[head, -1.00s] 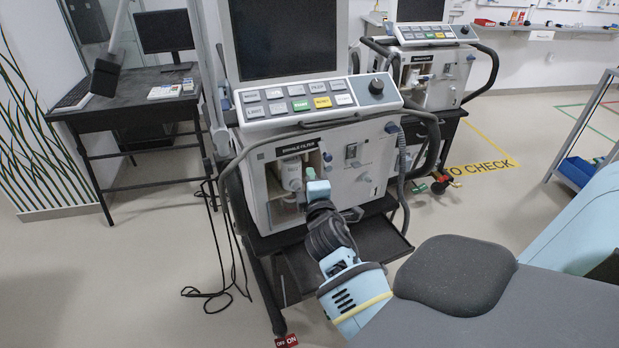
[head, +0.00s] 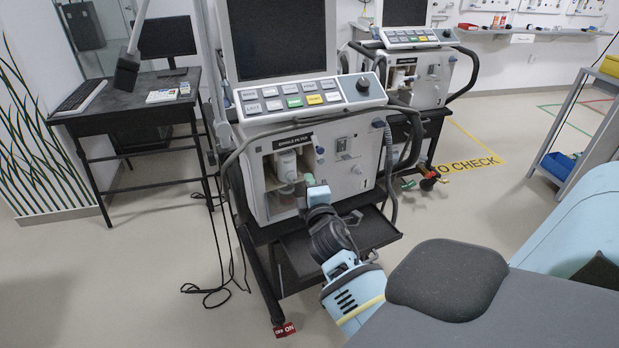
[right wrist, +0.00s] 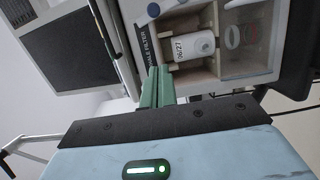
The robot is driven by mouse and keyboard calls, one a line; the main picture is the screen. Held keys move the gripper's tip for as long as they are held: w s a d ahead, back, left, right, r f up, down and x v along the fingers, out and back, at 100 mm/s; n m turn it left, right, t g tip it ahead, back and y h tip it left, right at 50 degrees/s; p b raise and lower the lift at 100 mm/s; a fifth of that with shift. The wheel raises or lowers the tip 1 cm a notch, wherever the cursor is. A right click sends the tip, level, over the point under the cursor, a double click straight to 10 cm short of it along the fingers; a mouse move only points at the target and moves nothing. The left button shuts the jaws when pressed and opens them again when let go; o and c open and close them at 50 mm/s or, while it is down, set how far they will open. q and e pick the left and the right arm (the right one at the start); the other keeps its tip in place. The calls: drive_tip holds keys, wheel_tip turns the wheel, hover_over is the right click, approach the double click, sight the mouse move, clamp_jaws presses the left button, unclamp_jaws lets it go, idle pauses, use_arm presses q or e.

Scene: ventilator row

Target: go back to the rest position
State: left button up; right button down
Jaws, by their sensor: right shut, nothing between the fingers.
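My right gripper (head: 309,181) is in front of the near ventilator (head: 352,160), at the lower right of its open filter compartment. Its green fingers (right wrist: 157,88) are shut together with nothing between them. A white filter cartridge (head: 287,165) sits in the compartment; in the right wrist view the cartridge (right wrist: 193,47) shows a label reading 06/27. It stands apart from my fingers in that view. My left gripper is not in view.
A black shelf (head: 290,252) juts out below the ventilator, close under my right gripper. A second ventilator (head: 428,85) stands behind, right. A desk (head: 125,105) is at the left, with cables (head: 210,292) on the floor. Open floor (head: 130,260) lies at the front left.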

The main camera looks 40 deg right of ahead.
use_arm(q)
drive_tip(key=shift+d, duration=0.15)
use_arm(e)
drive_tip(key=shift+w+d+f, duration=0.1)
